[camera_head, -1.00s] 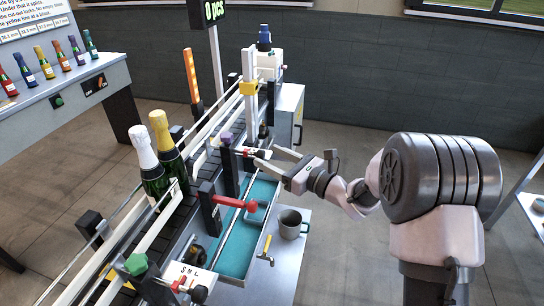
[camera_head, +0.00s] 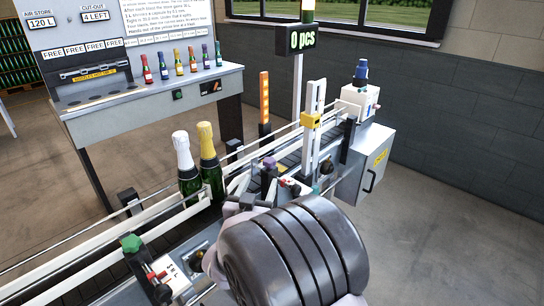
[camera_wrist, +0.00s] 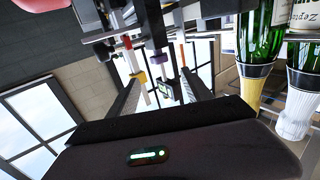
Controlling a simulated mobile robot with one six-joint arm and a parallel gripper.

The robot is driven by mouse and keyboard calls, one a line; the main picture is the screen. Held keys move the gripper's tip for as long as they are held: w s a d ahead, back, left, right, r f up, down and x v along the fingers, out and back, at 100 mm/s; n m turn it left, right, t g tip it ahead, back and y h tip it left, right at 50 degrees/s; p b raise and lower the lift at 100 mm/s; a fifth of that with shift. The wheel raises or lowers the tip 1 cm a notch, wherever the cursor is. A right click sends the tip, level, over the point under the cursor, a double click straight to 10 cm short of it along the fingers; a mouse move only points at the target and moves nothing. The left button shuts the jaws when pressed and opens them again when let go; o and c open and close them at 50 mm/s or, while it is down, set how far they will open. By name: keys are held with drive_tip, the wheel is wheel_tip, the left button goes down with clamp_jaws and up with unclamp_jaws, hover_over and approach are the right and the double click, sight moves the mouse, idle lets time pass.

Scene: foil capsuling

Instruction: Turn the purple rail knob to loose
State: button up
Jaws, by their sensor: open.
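The purple rail knob (camera_head: 269,162) stands on top of a dark post beside the conveyor rail, just beyond my arm. A small purple piece, probably the same knob, shows in the wrist view (camera_wrist: 131,56), which looks upside down. My gripper (camera_head: 238,204) is low in front of the knob and to its left, beside the bottles, apart from the knob in the picture. It is open and holds nothing that I can see. My large grey arm joint hides much of it. The knob's loose or tight marking is too small to read.
Two foil-topped bottles, one white (camera_head: 183,160) and one gold (camera_head: 209,160), stand on the conveyor close to my gripper. A green knob (camera_head: 131,243) and an S M L plate (camera_head: 172,267) are at the near left. A yellow-banded upright (camera_head: 311,121) stands behind.

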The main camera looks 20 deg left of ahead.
sight(269, 164)
drive_tip(key=w+a+b, duration=0.2)
drive_tip(key=w, duration=1.3)
drive_tip(key=shift+w+a, duration=0.15)
clamp_jaws()
